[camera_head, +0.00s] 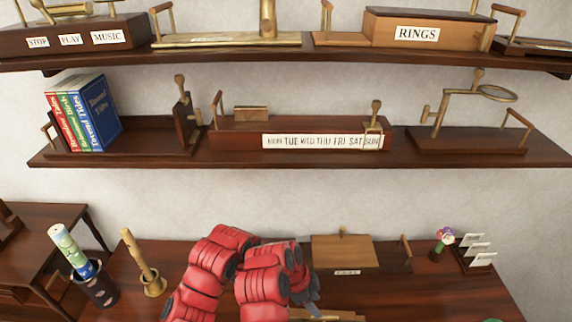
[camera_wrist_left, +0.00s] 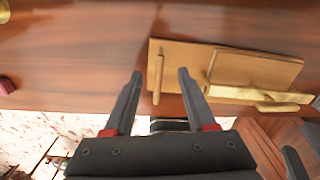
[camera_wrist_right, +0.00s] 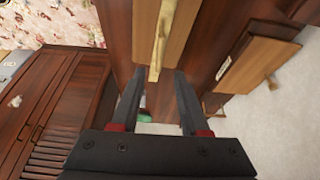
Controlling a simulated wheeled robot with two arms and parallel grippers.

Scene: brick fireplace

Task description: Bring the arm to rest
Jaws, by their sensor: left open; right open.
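My red arms come in at the bottom middle of the head view, bent over the desk (camera_head: 370,292). My right gripper (camera_head: 308,298) shows as dark fingers beside the red links, partly hidden by them. In the right wrist view its two fingers (camera_wrist_right: 160,72) are apart with nothing held; a brass bar on a wooden board (camera_wrist_right: 162,40) shows beyond the tips. My left gripper is hard to make out in the head view. In the left wrist view its fingers (camera_wrist_left: 160,72) are apart and empty, near the wooden box with a brass handle (camera_wrist_left: 255,68).
On the desk stand a dark cup with rolled papers (camera_head: 97,288), a brass pestle in a mortar (camera_head: 152,280), a wooden box (camera_head: 342,251), a flower (camera_head: 443,238) and a card holder (camera_head: 477,262). Two loaded wall shelves (camera_head: 300,157) hang above.

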